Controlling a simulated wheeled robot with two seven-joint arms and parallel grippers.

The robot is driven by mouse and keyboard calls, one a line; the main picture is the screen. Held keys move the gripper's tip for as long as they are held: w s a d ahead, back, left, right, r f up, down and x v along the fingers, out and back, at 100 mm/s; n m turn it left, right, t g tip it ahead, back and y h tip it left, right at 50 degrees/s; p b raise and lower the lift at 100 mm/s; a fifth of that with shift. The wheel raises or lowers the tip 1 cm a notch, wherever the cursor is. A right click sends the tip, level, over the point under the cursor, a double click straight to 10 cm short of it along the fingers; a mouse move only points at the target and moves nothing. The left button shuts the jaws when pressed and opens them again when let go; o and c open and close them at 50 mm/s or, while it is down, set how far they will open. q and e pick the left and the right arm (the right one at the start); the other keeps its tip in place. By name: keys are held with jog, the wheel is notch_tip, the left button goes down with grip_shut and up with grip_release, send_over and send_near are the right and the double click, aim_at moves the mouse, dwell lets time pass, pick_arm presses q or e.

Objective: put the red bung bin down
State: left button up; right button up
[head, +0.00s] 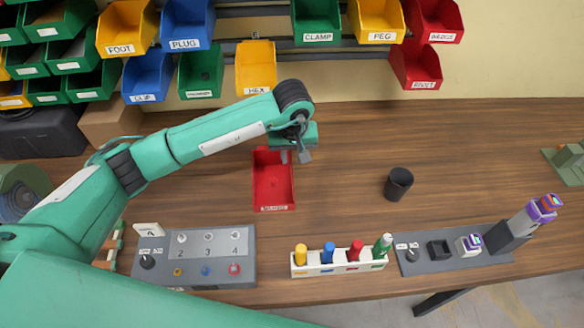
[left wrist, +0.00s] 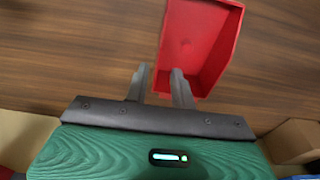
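The red bin (head: 273,182) stands upright on the wooden table, just below my left gripper in the head view. Its front label is too small to read. It looks empty, and its inside also shows in the left wrist view (left wrist: 205,42). My left gripper (head: 304,152) is at the bin's back end. In the left wrist view the fingers (left wrist: 160,84) are spread apart. One finger overlaps the bin and the other is outside it, with the bin's wall edge between them and a visible gap. My right gripper is not in view.
A grey panel numbered 2, 3, 4 (head: 215,278), a white rack with coloured bungs (head: 340,268) and a dark cup (head: 398,184) stand nearby. Wall racks of coloured bins, such as the HEX bin (head: 256,66), hang behind.

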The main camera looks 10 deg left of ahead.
pick_arm(q)
jog(key=shift+s+r, duration=0.15)
jog(key=shift+r, duration=1.1)
